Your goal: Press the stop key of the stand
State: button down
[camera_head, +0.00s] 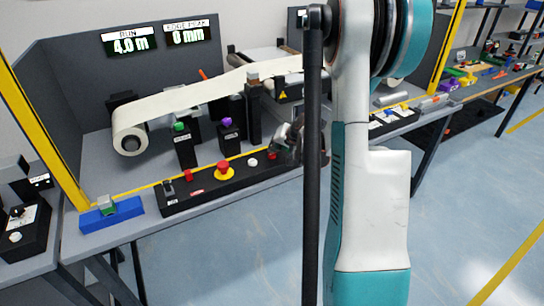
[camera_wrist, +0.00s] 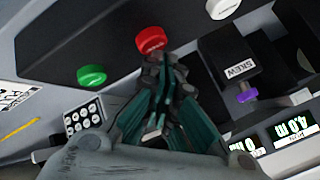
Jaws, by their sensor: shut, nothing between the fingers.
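The stand's black control panel (camera_head: 205,193) runs along the front of the bench in the head view. Its red key (camera_head: 272,156) sits near the right end, beside a white key (camera_head: 253,162). In the wrist view the red key (camera_wrist: 152,40) lies just past my fingertips, with a green key (camera_wrist: 91,75) to its left and the white key (camera_wrist: 222,6) at the top. My gripper (camera_wrist: 166,64) is shut and empty, its tips at the red key's lower edge; contact cannot be told. In the head view my gripper (camera_head: 292,140) is partly hidden by my arm.
A red mushroom button on a yellow disc (camera_head: 224,170) is farther left on the panel. Behind the panel stand posts with a green knob (camera_head: 180,126) and a purple knob (camera_head: 226,122). A white web roll (camera_head: 129,127) and displays (camera_head: 130,41) are beyond.

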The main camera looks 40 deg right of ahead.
jog(key=shift+f+b, duration=0.4)
jog(key=shift+f, duration=0.05)
dwell(0.8)
jog(key=shift+r, duration=0.1)
jog(key=shift+r+p, duration=0.55)
jog(key=shift+r, duration=0.2)
jog(key=shift+r, duration=0.15)
jog(key=shift+r+p, duration=1.7)
jog(key=shift+r, duration=0.7)
